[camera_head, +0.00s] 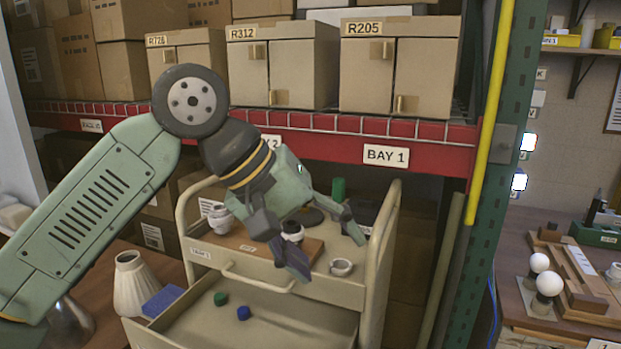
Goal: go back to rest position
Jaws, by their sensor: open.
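My gripper (328,254) is open, with its two fingers spread apart over the top of a cream cart (383,240). Nothing shows between the fingers. My green arm reaches in from the lower left and hides part of the shelf and cart. On the cart top, a small white cup (341,267) sits just below the fingers. Another white pot (221,219) stands at the left on a brown board (230,239). A further small white piece (293,232) is partly hidden behind the gripper.
The cart's drawer (290,322) is open and holds a green cap (221,299) and a blue cap (243,313). A red shelf beam (330,146) with cardboard boxes (395,75) is behind. A green rack post (488,200) stands right, before a workbench with white bulbs (549,284).

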